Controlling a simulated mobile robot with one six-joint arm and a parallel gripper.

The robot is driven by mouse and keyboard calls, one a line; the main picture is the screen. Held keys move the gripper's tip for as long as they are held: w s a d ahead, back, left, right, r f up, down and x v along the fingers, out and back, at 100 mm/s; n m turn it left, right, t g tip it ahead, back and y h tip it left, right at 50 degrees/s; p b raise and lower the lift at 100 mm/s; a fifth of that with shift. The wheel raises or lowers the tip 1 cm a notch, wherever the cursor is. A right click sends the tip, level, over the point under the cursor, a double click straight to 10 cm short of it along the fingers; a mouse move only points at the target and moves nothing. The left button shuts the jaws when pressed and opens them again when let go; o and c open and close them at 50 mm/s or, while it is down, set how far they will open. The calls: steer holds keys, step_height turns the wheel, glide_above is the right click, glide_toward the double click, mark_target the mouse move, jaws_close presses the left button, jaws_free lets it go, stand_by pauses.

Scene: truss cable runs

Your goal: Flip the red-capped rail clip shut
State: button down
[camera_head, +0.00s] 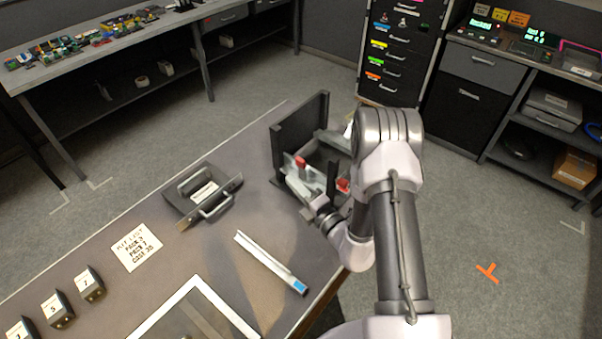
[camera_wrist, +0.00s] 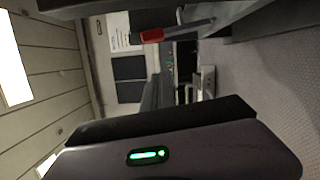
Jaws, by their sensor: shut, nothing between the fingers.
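A dark upright fixture (camera_head: 287,148) stands at the far right corner of the table, with pale grey metal parts in it. One red cap (camera_head: 300,162) shows at its left and a second red cap (camera_head: 343,185) at its right, partly behind my arm. In the wrist view a red cap (camera_wrist: 152,35) sits on the end of a grey lever near the top; I cannot tell which of the two it is. My gripper (camera_head: 318,204) is shut and empty at the fixture's near side. Contact with a clip cannot be made out, and my arm hides part of the fixture.
A black tray with a handle (camera_head: 203,193), a white label card (camera_head: 136,247) and a pale bar with a blue end (camera_head: 272,263) lie on the table left of the fixture. Several numbered blocks (camera_head: 88,284) stand at front left. Bare tabletop lies between them.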

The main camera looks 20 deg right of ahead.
mark_target(300, 163)
steer(key=w+d, duration=0.2)
steer(key=w, duration=0.1)
steer(key=shift+d+r+b, duration=0.3)
steer(key=shift+d+b, duration=0.1)
steer(key=shift+w+d+r+p, duration=0.5)
steer(key=shift+d+p, duration=0.1)
steer(key=shift+p, duration=0.55)
steer(key=shift+f, duration=0.2)
